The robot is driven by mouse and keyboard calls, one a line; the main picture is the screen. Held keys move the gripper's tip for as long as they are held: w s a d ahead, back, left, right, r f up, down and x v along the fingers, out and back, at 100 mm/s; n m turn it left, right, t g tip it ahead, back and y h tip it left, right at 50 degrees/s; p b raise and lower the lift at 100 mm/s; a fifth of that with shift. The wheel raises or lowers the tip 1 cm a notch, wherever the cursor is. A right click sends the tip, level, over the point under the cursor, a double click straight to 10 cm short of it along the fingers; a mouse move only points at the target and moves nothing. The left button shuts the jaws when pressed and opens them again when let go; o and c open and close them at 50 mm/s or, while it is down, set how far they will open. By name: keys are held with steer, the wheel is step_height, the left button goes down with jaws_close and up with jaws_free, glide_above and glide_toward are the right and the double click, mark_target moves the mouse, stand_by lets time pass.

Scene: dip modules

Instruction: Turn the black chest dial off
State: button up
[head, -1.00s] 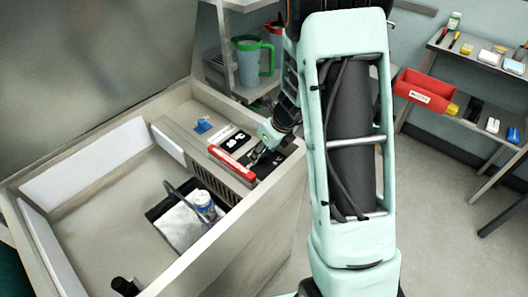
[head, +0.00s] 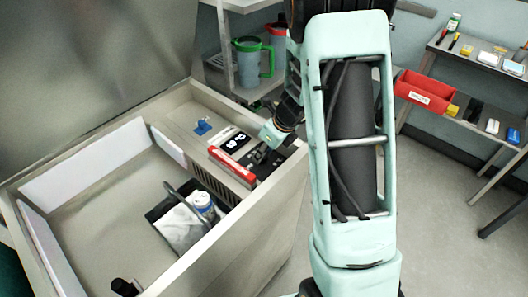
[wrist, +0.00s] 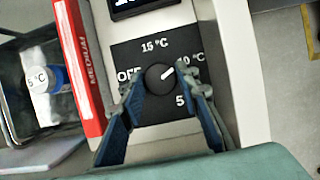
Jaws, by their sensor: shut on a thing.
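The black dial (wrist: 160,76) sits on a black panel (wrist: 150,110) marked OFF at left, 15 °C at top, 10 °C at right and 5 at lower right. Its white mark points up and right, toward the 10 °C label. My gripper (wrist: 160,88) has its two blue-grey fingers on either side of the dial and is shut on it. In the head view my gripper (head: 262,152) reaches down to the panel on the chest (head: 265,225); the dial is too small to make out there.
A dark basket (wrist: 15,85) holds a white can (wrist: 42,79). Shelves with pitchers (head: 250,60) stand behind, and a side table (head: 480,70) stands at right.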

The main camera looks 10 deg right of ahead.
steer(key=n+g, duration=0.1)
steer(key=n, duration=0.2)
steer(key=n+g+y, duration=0.1)
steer(key=n, duration=0.2)
steer(key=shift+w+d+n+y, duration=0.15)
steer(key=shift+n+y, duration=0.15)
steer(key=shift+n, duration=0.1)
steer(key=n+g, duration=0.1)
steer(key=n, duration=0.2)
steer(key=n+g, duration=0.1)
steer(key=n, duration=0.2)
steer(key=shift+w+g, duration=0.15)
steer(key=shift+g, duration=0.15)
steer(key=n+g, duration=0.1)
steer(key=n, duration=0.3)
steer(key=shift+w, duration=0.1)
steer(key=n+g+h, duration=0.1)
steer(key=n, duration=0.2)
steer(key=shift+n, duration=0.3)
steer(key=n, duration=0.2)
steer(key=n+g+h, duration=0.1)
steer(key=n, duration=0.1)
steer(key=n+h, duration=0.1)
steer(key=n, duration=0.1)
steer(key=shift+w+a+g, duration=0.1)
steer(key=shift+a+g, duration=0.15)
steer(key=shift+g, duration=0.05)
steer(key=shift+n+h, duration=0.3)
steer(key=o, duration=1.1)
steer(key=shift+o, duration=0.2)
